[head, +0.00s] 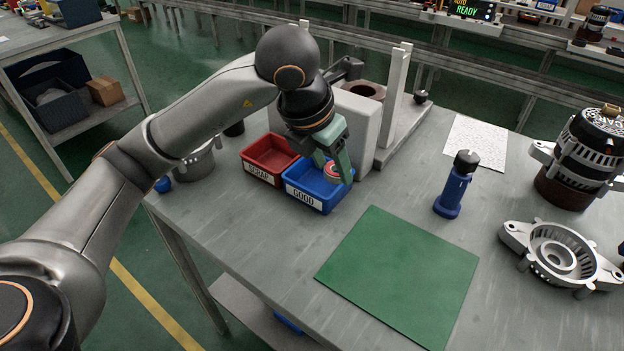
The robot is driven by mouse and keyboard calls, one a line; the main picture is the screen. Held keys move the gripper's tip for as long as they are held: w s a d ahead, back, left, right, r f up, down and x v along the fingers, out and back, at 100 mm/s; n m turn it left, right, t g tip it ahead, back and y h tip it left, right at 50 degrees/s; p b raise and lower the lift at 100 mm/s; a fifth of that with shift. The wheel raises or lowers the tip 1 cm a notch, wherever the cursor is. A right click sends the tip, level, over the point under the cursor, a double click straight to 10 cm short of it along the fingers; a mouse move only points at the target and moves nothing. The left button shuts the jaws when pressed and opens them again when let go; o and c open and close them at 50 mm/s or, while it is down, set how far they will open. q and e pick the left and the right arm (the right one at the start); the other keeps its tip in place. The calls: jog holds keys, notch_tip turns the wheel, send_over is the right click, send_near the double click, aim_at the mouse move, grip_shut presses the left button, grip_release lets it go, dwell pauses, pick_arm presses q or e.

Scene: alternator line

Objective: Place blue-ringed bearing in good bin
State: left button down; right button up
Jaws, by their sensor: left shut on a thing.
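My left gripper (336,172) points down over the blue bin labelled GOOD (304,199). It is shut on a small bearing (331,171), which shows between the green fingers at the bin's right part. The bearing looks pale and reddish here; I cannot make out a blue ring. The fingers hide part of it, and I cannot tell whether it touches the bin floor. My right gripper is not in view.
A red bin labelled SCRAP (262,176) stands left of the blue bin. A grey fixture (362,130) stands close behind. A green mat (400,278), a blue tool (454,186), a metal housing (557,254) and an alternator (583,158) are to the right.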

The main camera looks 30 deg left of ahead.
pick_arm(q)
send_over(317, 190)
jog(key=s, duration=0.2)
notch_tip(317, 190, down, 6)
jog(key=shift+w+f, duration=0.15)
jog(key=f, duration=0.3)
jog(key=shift+w+a+f, duration=0.1)
jog(key=shift+w+a, duration=0.1)
jog(key=shift+a, duration=0.05)
jog(key=shift+f, duration=0.3)
jog(key=shift+f, duration=0.15)
jog(key=c, duration=0.7)
grip_release()
jog(key=shift+o, duration=0.9)
